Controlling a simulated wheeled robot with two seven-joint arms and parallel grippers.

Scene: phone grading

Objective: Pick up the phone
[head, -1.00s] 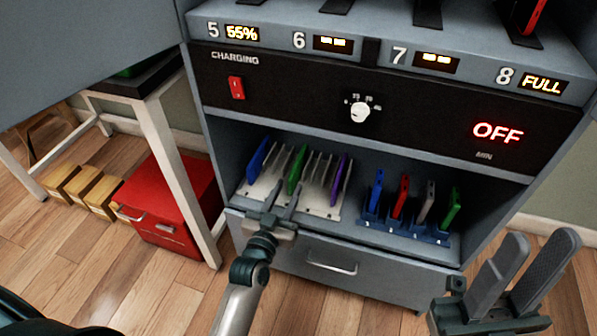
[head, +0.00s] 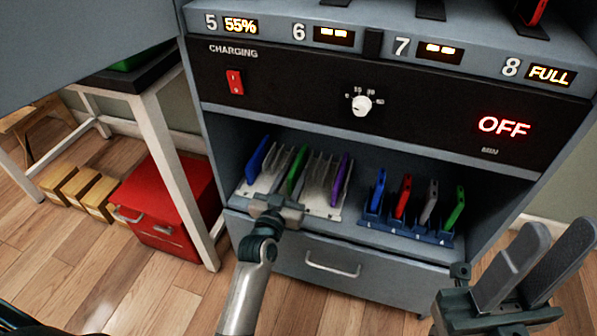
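Several phones stand on edge on the cabinet's open shelf in the head view. A white slotted rack (head: 322,209) holds a blue phone (head: 258,158), a green phone (head: 297,170) and a purple phone (head: 340,180). A blue rack (head: 405,229) to its right holds blue (head: 378,190), red (head: 403,196), grey (head: 430,203) and green (head: 455,208) phones. My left gripper (head: 276,206) is at the front of the white rack, below the green phone. Its fingers are foreshortened and mostly hidden. My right gripper (head: 532,268) is open and empty, in front of the cabinet at lower right.
Above the shelf are a charging panel (head: 300,80) with a white knob (head: 361,105) and an "OFF" display, and numbered slots. A red phone (head: 538,10) stands at slot 8. A drawer (head: 340,265) lies below. A red box (head: 170,215) and table legs stand left.

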